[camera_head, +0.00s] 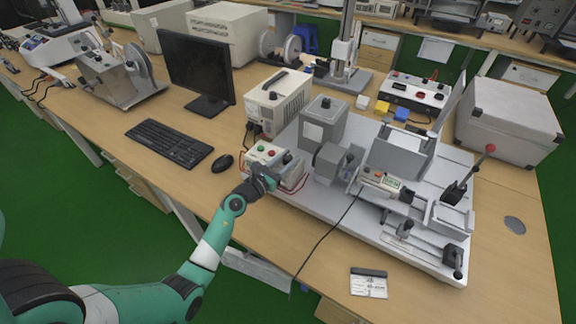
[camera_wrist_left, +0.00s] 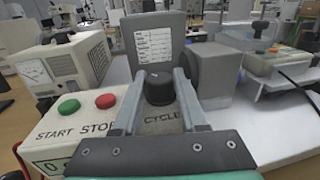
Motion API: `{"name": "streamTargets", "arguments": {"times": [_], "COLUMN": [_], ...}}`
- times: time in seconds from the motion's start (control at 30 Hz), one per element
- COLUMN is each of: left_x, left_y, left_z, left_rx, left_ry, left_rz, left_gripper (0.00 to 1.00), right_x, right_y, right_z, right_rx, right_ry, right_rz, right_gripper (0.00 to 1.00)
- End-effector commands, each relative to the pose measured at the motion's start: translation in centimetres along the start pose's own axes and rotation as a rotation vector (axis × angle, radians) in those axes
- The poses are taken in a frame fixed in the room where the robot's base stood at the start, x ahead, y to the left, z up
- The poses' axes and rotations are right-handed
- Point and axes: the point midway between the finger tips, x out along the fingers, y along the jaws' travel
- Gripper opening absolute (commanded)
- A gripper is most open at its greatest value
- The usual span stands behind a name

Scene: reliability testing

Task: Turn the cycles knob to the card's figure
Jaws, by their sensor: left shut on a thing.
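The cycles knob (camera_wrist_left: 160,88) is black and round. It stands on the sloped face of a light control box (camera_head: 262,156), above lettering of which "CYCLE" can be read. My left gripper (camera_wrist_left: 159,80) is shut on the knob, one finger on each side; the knob's pointer mark and scale cannot be read. In the head view the left gripper (camera_head: 272,180) is at the box's front. A white card with a black top edge (camera_head: 368,284) lies at the table's front; its figure is too small to read. My right gripper is not in view.
A green START button (camera_wrist_left: 69,106) and a red STOP button (camera_wrist_left: 105,101) sit left of the knob. A grey block with a printed sheet (camera_wrist_left: 153,45) stands behind it. A mouse (camera_head: 222,162) and keyboard (camera_head: 168,144) lie to the left. A black cable crosses the table front.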

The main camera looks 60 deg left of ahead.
Motion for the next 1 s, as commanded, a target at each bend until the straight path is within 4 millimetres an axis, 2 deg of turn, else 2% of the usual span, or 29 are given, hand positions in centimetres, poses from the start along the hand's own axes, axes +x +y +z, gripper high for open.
{"name": "streamTargets", "arguments": {"times": [0.03,0.1,0.47,0.5,0.63,0.67,1.0], "left_x": [0.00,-0.03,-0.12,-0.12,-0.11,-0.11,-0.45], "left_y": [0.26,0.20,-0.03,-0.03,-0.03,-0.03,0.03], "left_z": [-0.87,-0.71,-0.25,-0.25,-0.22,-0.20,-0.08], "left_rx": [0.001,0.003,0.005,0.005,0.004,0.004,0.003], "left_ry": [0.002,0.003,0.004,0.005,0.004,0.003,0.002], "left_rz": [-0.028,-0.070,-0.111,-0.111,-0.110,-0.110,-0.109], "left_gripper": [0.00,0.00,0.00,0.43,0.67,0.71,0.71], "right_x": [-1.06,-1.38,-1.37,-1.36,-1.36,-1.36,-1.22], "right_y": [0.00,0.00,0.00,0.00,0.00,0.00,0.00], "right_z": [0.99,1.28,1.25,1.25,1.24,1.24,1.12], "right_rx": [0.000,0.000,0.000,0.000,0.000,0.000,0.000], "right_ry": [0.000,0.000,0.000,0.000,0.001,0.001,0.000], "right_rz": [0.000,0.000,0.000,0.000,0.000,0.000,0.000], "right_gripper": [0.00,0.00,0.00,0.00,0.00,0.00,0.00]}}
